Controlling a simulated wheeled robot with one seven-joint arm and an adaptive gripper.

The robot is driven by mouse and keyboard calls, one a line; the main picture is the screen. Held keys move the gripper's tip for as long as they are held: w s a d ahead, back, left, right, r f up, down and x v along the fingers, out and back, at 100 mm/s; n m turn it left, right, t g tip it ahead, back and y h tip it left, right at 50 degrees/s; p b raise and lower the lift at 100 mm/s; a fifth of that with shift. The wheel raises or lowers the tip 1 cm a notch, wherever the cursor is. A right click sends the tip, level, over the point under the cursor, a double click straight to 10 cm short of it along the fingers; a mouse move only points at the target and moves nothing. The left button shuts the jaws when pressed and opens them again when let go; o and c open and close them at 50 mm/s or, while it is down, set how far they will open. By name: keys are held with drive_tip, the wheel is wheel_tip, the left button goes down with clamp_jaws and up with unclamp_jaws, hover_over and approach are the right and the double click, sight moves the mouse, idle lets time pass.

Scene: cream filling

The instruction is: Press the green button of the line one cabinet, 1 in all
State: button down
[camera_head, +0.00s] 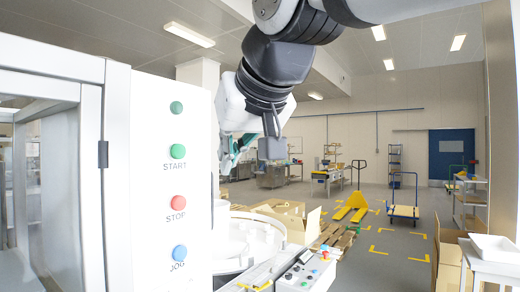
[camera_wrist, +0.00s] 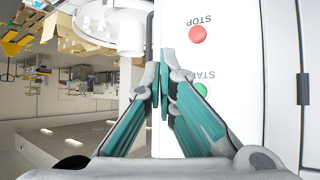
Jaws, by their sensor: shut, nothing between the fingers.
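The white cabinet panel (camera_head: 150,130) stands at the left in the head view. Its green button (camera_head: 177,151) sits above the word START. In the wrist view, which is turned upside down, the green button (camera_wrist: 201,89) shows just right of the fingertips, partly covered by a finger. My gripper (camera_head: 228,160) is to the right of the panel in the head view, at about the green button's height. In the wrist view my gripper (camera_wrist: 160,78) has its teal fingers together, with nothing between them. I cannot tell whether the fingertips touch the panel.
A plain green disc (camera_head: 176,107) is above START. The red STOP button (camera_head: 178,203) and blue JOG button (camera_head: 180,253) are below it. A round white machine (camera_head: 245,245) and a small control box (camera_head: 308,272) stand right of the panel. Open floor lies further back.

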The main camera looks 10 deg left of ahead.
sight(178, 152)
idle(0.3)
drive_tip(key=w+a+p, duration=0.2)
drive_tip(key=w+a, duration=0.1)
drive_tip(key=a, duration=0.5)
drive_tip(key=shift+w, duration=0.15)
idle(0.3)
drive_tip(key=shift+w+a, duration=0.1)
drive_tip(key=shift+a, duration=0.15)
idle(1.0)
drive_tip(key=shift+w+a, duration=0.1)
drive_tip(key=shift+a, duration=0.1)
drive_tip(key=shift+w+a+p, duration=0.15)
drive_tip(key=shift+a+p, duration=0.3)
drive_tip(key=shift+p, duration=0.05)
idle(0.8)
drive_tip(key=shift+d, duration=0.1)
drive_tip(key=shift+s+d, duration=0.35)
drive_tip(key=shift+d, duration=0.4)
